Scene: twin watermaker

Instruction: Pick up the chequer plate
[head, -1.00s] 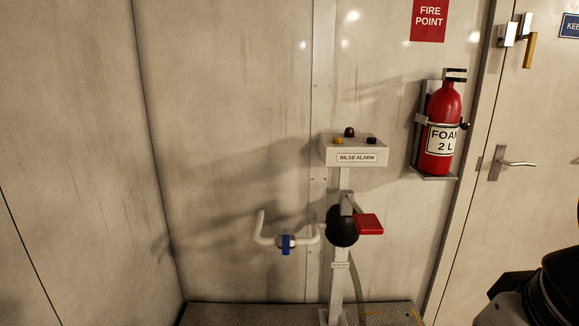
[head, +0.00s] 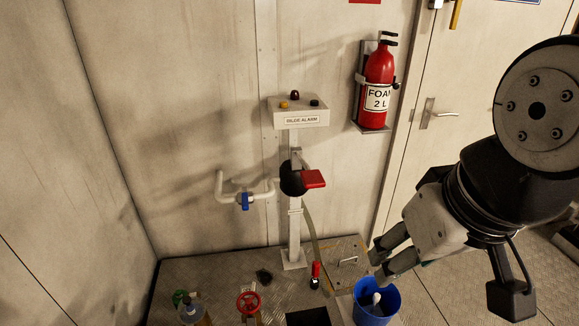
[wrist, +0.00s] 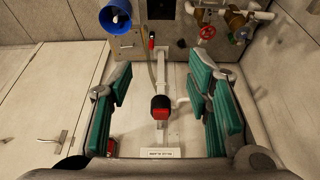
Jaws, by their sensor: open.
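A chequer plate (head: 333,253) with a small bar handle (head: 348,261) appears to lie at the right end of the metal bench top, behind the blue bucket. Its edges are hard to make out, since the bench top has a similar pattern. In the wrist view a handle (wrist: 127,46) shows near the blue bucket. My gripper (head: 379,265) is open and empty, and in the head view it appears just right of the plate. In the wrist view my gripper (wrist: 163,105) has its green pads wide apart, with the alarm post between them in the picture.
A blue bucket (head: 364,310) with a white object inside stands at the front right. A red-and-black item (head: 315,276) stands near the plate. A fire extinguisher (head: 377,85) hangs behind.

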